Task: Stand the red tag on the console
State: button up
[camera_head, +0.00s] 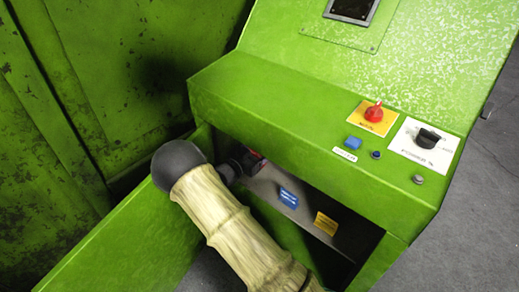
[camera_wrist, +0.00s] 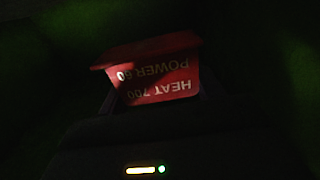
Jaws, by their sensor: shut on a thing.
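The red tag (camera_wrist: 158,75) fills the middle of the wrist view, its white print "HEAT 700" and "POWER 60" upside down. A small red sliver of it (camera_head: 256,153) shows in the head view, just inside the upper left of the console's opening. My gripper (camera_head: 247,161) is shut on the tag; it reaches into the opening, and the dark fingers are partly hidden by the console's edge. The green console (camera_head: 290,105) has a flat ledge in front of its sloped panel. Whether the tag touches the shelf cannot be told.
In the opening, a blue tag (camera_head: 289,197) and a yellow tag (camera_head: 326,223) stand on the grey shelf (camera_head: 265,187). The ledge bears a red knob (camera_head: 374,112), a black knob (camera_head: 428,138) and small buttons. Its left part is clear. A green door (camera_head: 140,235) hangs open.

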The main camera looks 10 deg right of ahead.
jog(key=s+r+n+t+y+p, duration=0.5)
jog(key=s+n+t+y+p, duration=0.1)
jog(key=s+y+p, duration=0.3)
jog(key=shift+a+n+t+p, duration=0.35)
jog(key=shift+n+p, duration=0.35)
jog(key=shift+p, duration=0.2)
jog(key=shift+s, duration=0.15)
